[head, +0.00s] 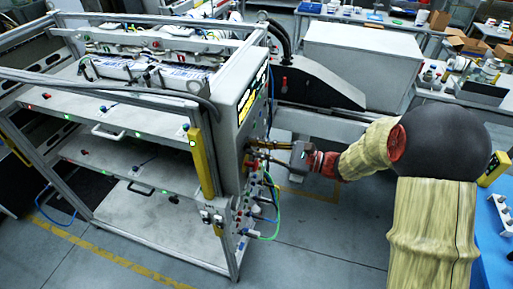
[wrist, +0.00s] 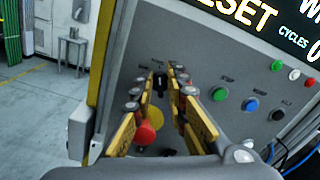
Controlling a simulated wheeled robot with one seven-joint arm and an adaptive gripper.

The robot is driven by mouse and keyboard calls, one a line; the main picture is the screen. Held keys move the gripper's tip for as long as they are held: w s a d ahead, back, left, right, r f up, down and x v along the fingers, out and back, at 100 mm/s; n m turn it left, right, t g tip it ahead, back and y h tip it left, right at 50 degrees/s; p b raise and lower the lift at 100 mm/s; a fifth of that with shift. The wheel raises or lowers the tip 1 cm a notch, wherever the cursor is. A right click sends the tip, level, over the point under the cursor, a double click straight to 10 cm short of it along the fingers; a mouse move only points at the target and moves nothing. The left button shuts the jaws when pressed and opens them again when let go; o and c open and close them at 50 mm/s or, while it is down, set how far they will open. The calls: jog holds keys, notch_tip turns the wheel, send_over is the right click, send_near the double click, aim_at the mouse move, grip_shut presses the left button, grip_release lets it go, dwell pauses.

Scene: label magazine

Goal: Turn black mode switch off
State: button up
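The black mode switch (wrist: 160,82) is a small dark knob on the grey control panel (wrist: 230,75), seen in the wrist view between the far ends of my fingers. My gripper (wrist: 166,80) points at the panel with its yellow fingers apart, one on each side of the switch. I cannot tell whether the fingertips touch it. In the head view my gripper (head: 254,151) reaches in from the right to the side panel of the machine (head: 238,100). The switch cannot be made out there.
In the wrist view, a red button (wrist: 145,134) on a yellow base shows low between the fingers. Green (wrist: 220,94), blue (wrist: 250,104) and black (wrist: 279,114) buttons lie to the right. In the head view, green cables (head: 278,215) loop below my gripper.

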grip_shut()
jog(key=shift+b, duration=0.35)
jog(key=n+b, duration=0.1)
jog(key=b, duration=0.1)
jog(key=n+b, duration=0.2)
jog(key=b, duration=0.1)
jog(key=shift+s+f+n, duration=0.15)
jog(key=shift+f+n, duration=0.15)
jog(key=shift+f, duration=0.05)
jog(key=n+b, duration=0.1)
jog(key=b, duration=0.2)
jog(key=n+b, duration=0.2)
jog(key=shift+s+a+f+n+b, duration=0.1)
jog(key=shift+s+n+b, duration=0.05)
jog(key=shift+n+b, duration=0.85)
jog(key=shift+b, duration=0.65)
jog(key=shift+o, duration=1.6)
grip_release()
